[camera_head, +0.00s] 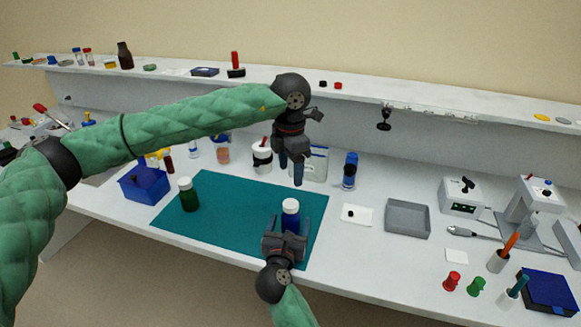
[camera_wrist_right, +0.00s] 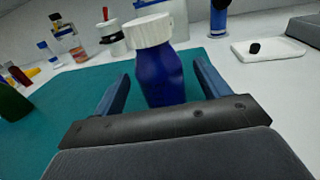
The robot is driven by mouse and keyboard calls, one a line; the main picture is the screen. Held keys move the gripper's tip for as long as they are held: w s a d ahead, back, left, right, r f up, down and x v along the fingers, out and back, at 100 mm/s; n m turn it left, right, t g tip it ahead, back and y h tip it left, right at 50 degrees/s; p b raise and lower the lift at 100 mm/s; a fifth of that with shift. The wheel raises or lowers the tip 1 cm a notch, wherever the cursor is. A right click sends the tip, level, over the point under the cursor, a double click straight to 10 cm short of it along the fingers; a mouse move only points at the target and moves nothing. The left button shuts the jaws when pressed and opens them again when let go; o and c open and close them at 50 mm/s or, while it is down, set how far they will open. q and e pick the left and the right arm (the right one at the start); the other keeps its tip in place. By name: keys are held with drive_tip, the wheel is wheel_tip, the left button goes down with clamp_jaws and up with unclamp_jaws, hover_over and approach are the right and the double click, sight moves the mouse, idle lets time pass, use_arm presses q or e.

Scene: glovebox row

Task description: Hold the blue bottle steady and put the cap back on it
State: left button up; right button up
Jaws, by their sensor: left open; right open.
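The blue bottle (camera_head: 291,220) stands upright near the right side of the teal mat (camera_head: 240,220). A white cap (camera_head: 291,205) sits on top of it; I cannot tell whether it is tight. My right gripper (camera_head: 286,224) is open, with one finger on each side of the bottle. In the right wrist view the blue bottle (camera_wrist_right: 162,78) and its white cap (camera_wrist_right: 150,31) stand between the fingers, with gaps visible. My left gripper (camera_head: 291,172) is open and empty, above and behind the bottle, fingers pointing down.
A green bottle with a white cap (camera_head: 189,197) stands on the mat's left part. A blue bin (camera_head: 144,184) is left of the mat. A white pad (camera_head: 357,215) and grey tray (camera_head: 408,220) lie to the right. Cups and a blue-topped container (camera_head: 349,171) stand behind.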

sight(289, 226)
drive_tip(key=s, duration=0.4)
drive_tip(key=shift+a+b, duration=0.35)
drive_tip(key=shift+b, duration=0.05)
